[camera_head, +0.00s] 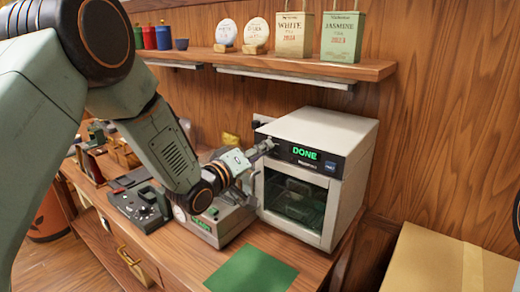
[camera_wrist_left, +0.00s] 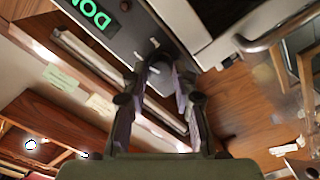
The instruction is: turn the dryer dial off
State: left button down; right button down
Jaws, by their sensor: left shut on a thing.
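The dryer (camera_head: 364,140) is a white box with a glass door and a black top panel. Its green display (camera_head: 304,153) reads "DONE", and part of that text shows in the left wrist view (camera_wrist_left: 92,14). My left gripper (camera_head: 264,148) reaches the left end of this panel and hides most of the dial there. In the left wrist view my left gripper (camera_wrist_left: 160,72) has its fingers closed on the dark dial (camera_wrist_left: 155,58), one on each side. Dark trays show dimly behind the door glass (camera_head: 293,198). My right gripper is not in view.
A grey device (camera_head: 222,222) stands close left of the dryer, under my left wrist, beside a black control box (camera_head: 139,208). A green mat (camera_head: 250,271) lies in front. A shelf (camera_head: 270,64) with tea packets hangs above. A cardboard box (camera_head: 440,262) is at the lower right.

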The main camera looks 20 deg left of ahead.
pick_arm(q)
jog(key=shift+f+n+p, duration=0.15)
jog(key=shift+n+p, duration=1.1)
jog(key=shift+n, duration=6.15)
jog(key=c, duration=1.1)
grip_release()
jog(key=shift+o, duration=0.2)
jog(key=shift+s, duration=0.1)
jog(key=v, duration=1.1)
jog(key=shift+s+a, duration=0.15)
jog(key=shift+s, duration=0.25)
